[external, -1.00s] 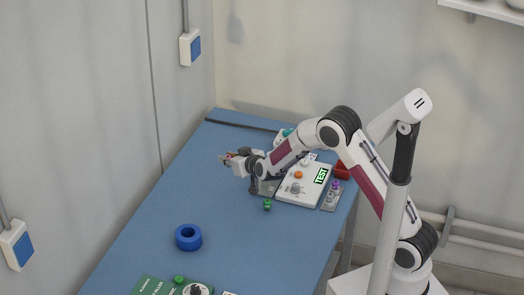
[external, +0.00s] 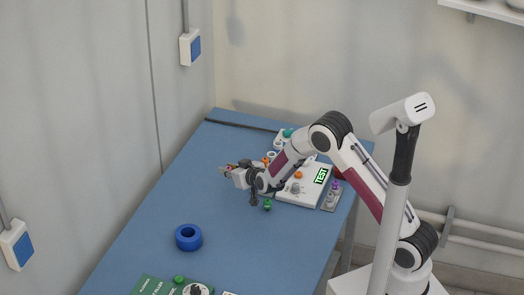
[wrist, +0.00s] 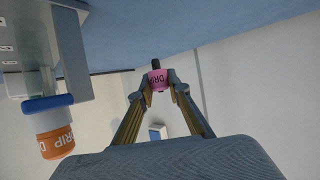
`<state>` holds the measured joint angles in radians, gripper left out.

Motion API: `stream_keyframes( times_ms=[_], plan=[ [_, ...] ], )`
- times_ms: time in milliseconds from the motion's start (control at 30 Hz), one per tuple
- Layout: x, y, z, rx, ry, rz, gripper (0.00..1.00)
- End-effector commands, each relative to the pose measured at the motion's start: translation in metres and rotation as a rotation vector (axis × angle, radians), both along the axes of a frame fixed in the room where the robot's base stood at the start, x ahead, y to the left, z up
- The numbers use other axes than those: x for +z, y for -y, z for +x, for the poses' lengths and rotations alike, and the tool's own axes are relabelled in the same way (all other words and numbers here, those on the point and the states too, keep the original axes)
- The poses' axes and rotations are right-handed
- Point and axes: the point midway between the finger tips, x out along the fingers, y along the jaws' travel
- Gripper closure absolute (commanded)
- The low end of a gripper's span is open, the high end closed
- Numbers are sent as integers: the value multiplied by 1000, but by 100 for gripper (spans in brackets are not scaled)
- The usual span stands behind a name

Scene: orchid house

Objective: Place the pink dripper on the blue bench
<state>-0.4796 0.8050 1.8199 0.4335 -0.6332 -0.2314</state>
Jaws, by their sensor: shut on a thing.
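The pink dripper (wrist: 159,79) with a dark tip is between the fingertips of my gripper (wrist: 159,84) in the wrist view. The gripper is shut on it.
An orange dripper (wrist: 54,134) with a blue collar stands close at the left of the wrist view. A white tester box (external: 309,184), a small green item (external: 267,204) and a blue ring (external: 188,237) are on the bench. The bench's left middle is clear.

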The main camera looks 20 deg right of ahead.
Motion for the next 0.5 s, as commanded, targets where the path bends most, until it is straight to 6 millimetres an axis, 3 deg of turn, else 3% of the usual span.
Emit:
stream_keyframes(
  times_ms=[133, 500],
  plan=[
    [-11, 0, 0, 0, -1, 1, 94],
    [-13, 0, 0, 0, 1, 1, 94]
  ],
)
